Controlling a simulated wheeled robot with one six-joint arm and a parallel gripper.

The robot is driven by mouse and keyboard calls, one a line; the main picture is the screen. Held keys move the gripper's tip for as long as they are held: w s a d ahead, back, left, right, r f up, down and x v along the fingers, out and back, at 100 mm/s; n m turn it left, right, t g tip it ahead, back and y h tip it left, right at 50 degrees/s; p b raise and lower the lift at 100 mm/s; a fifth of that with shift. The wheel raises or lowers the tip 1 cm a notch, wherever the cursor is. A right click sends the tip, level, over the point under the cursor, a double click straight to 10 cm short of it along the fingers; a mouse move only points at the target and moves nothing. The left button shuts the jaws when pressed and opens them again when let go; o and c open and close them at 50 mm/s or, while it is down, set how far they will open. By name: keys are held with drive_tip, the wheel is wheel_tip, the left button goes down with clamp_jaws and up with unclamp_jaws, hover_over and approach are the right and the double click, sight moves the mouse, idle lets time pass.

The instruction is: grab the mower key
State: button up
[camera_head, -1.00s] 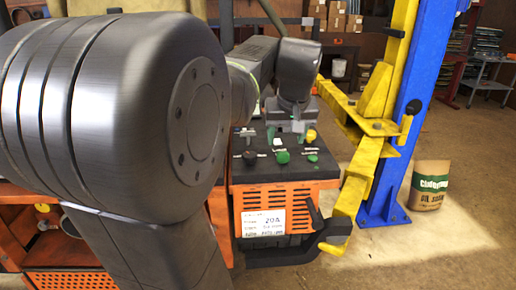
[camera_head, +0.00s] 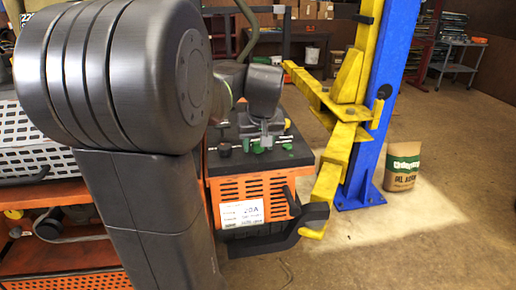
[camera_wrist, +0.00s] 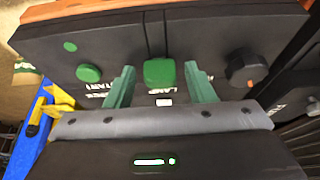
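The black control panel (camera_wrist: 208,45) fills the upper wrist view. A green block-shaped knob (camera_wrist: 160,73) sits on it, with white lettering below. I cannot tell for certain that this knob is the mower key. My gripper (camera_wrist: 159,69) has two green fingers, open and apart, one on each side of the knob with gaps showing. Depth between the fingertips and the knob is unclear. In the camera_head view my gripper (camera_head: 260,141) is low over the panel top (camera_head: 295,155) of the orange machine (camera_head: 250,187), partly hiding its controls.
A round green button (camera_wrist: 88,73) and a black knob (camera_wrist: 245,67) flank the green knob. A yellow lift arm (camera_head: 336,155) and blue post (camera_head: 378,110) stand right of the machine. A paper sack (camera_head: 403,172) is on the floor. Floor at the right is open.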

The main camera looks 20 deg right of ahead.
drive_tip(key=c, duration=0.8)
